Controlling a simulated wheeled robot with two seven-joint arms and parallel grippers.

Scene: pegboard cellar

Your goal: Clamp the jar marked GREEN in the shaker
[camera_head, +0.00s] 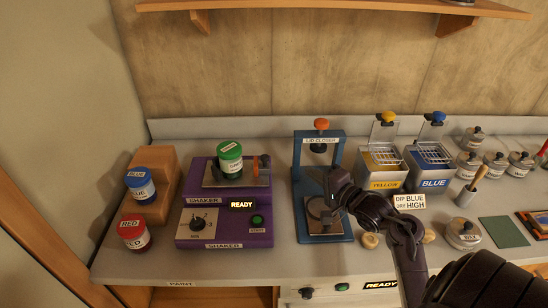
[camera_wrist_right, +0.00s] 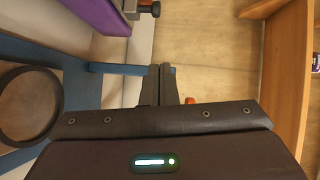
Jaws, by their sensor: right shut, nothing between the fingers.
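The jar marked GREEN (camera_head: 230,160), with a green lid, stands upright on the plate of the purple shaker (camera_head: 225,225). A small dark-and-orange clamp part (camera_head: 261,166) is at the plate's right side; whether it touches the jar cannot be told. The shaker display reads READY. In the right wrist view, the shaker's purple edge (camera_wrist_right: 95,15) and a dark clamp part (camera_wrist_right: 148,9) show at the top left. My right gripper (camera_head: 328,180) is shut and empty at the blue lid closer, right of the shaker; its fingers (camera_wrist_right: 160,72) show together in the wrist view. My left gripper is not in view.
The blue lid closer (camera_head: 304,185) has an orange knob. Blue (camera_head: 140,184) and red (camera_head: 133,232) jars stand left of the shaker. Yellow (camera_head: 385,180) and blue (camera_head: 431,175) dip tanks and several lidded pots stand right. A shelf (camera_head: 350,8) hangs above.

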